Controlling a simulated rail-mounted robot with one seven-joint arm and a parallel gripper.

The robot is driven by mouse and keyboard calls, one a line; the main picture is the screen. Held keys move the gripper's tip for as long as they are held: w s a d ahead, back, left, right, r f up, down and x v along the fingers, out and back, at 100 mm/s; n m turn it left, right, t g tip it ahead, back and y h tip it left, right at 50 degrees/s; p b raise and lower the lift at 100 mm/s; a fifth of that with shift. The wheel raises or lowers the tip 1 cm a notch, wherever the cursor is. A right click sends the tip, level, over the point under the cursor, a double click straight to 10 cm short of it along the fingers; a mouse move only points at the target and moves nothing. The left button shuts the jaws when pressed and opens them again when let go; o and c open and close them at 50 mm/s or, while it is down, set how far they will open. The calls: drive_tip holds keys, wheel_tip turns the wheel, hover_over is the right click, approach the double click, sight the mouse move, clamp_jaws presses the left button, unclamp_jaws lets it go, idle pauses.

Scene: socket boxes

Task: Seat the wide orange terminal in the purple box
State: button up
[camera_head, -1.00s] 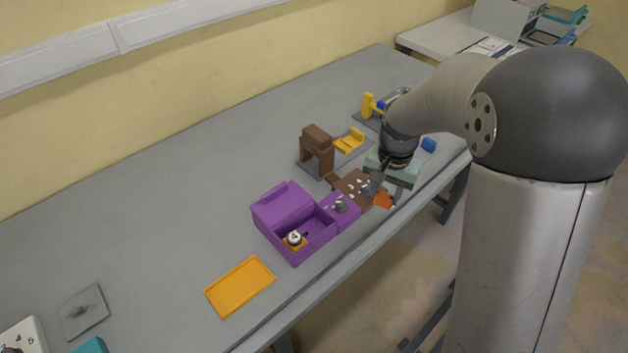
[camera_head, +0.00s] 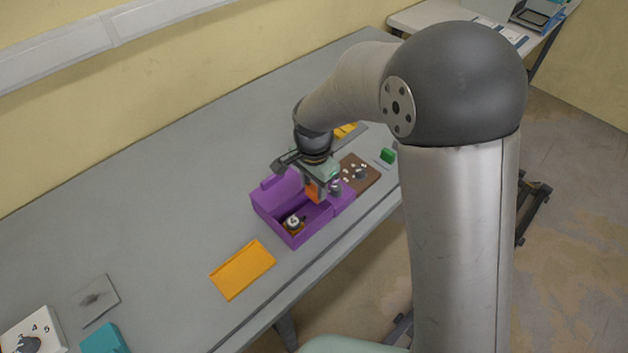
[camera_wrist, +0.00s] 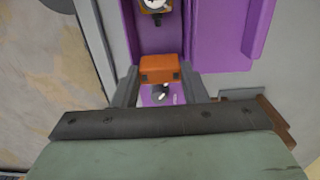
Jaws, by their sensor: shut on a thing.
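The wide orange terminal (camera_head: 313,191) is an orange block held between the fingers of my gripper (camera_head: 320,192), over the right part of the purple box. In the wrist view the orange terminal (camera_wrist: 160,68) sits between the two grey fingertips. The purple box (camera_head: 266,203) is open, with a white-topped round part (camera_head: 292,222) at the near end of its compartment. That part also shows at the top of the wrist view (camera_wrist: 154,4). A purple side section (camera_head: 345,199) with a grey knob adjoins the box on the right. Whether the terminal touches the box cannot be told.
A yellow-orange tray (camera_head: 243,270) lies left of the box. A brown board (camera_head: 362,172) with white pieces is to the right, and a green block (camera_head: 387,156) beyond it. The table between the box and wall is clear.

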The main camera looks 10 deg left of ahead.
sight(313, 198)
drive_tip(key=shift+f+b, duration=2.2)
drive_tip(key=shift+f, duration=1.65)
drive_tip(key=o, duration=0.9)
drive_tip(key=shift+c, duration=1.4)
drive_tip(key=shift+o, duration=1.5)
drive_tip(key=shift+r+p, duration=0.55)
drive_tip(key=shift+r, duration=0.65)
drive_tip(key=shift+r+p, duration=1.45)
drive_tip(key=shift+r, duration=0.9)
